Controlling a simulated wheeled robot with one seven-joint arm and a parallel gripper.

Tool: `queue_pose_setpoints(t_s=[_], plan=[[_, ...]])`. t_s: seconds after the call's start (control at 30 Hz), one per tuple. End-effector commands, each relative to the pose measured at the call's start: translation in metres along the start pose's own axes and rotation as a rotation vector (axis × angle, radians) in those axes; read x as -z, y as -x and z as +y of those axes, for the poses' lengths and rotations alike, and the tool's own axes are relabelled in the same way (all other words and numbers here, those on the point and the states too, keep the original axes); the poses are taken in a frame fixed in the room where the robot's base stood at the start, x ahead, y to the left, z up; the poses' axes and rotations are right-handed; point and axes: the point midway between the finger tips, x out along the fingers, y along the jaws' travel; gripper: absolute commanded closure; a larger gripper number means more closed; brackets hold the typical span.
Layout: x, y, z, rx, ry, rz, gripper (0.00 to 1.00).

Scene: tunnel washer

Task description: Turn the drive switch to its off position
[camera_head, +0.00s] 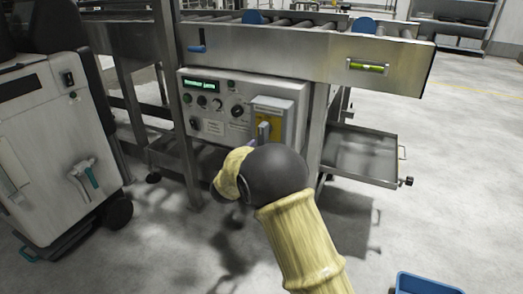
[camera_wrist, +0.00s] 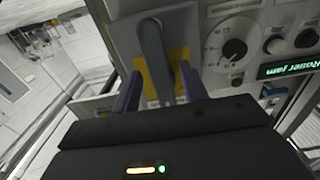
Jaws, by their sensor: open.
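A grey switch box (camera_head: 276,120) with a yellow plate is on the right of the control panel (camera_head: 215,109). In the wrist view, a grey lever (camera_wrist: 154,52) on the yellow plate looks like the drive switch; I cannot read its label. The lever lies lengthwise between the two purple fingers of my gripper (camera_wrist: 161,90). The fingers are apart, one on each side of the lever, with a visible gap to it. In the head view my arm hides most of the gripper, just in front of the box.
The panel has a lit green display (camera_head: 201,85) and several knobs, including a black dial (camera_wrist: 234,49). A steel tray (camera_head: 358,153) juts out at the right. A white cabinet (camera_head: 50,140) stands at the left. A blue bin (camera_head: 428,284) is on the floor.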

Motion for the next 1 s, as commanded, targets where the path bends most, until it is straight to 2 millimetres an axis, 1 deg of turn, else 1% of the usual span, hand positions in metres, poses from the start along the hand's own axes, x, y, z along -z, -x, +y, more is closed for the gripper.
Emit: queue_pose_setpoints(t_s=[0.03,0.1,0.2,0.47,0.5,0.57,0.6,0.67,0.7,1.0], plan=[[-0.003,-0.007,0.0,-0.001,-0.001,0.0,0.56],[-0.003,-0.015,0.0,-0.001,0.0,0.0,0.56],[-0.001,-0.021,0.0,0.0,0.0,0.0,0.56],[0.0,-0.022,0.0,0.001,0.002,-0.001,0.56],[0.0,-0.022,0.0,0.001,0.002,-0.001,0.6],[0.0,-0.021,0.0,0.001,0.001,-0.001,0.72],[0.0,-0.021,-0.001,0.001,0.001,-0.001,0.8],[0.0,-0.021,-0.001,0.001,0.001,-0.001,0.92],[0.0,-0.021,-0.001,0.001,0.001,-0.001,1.0],[0.0,-0.021,-0.001,0.002,0.006,-0.001,1.0]])
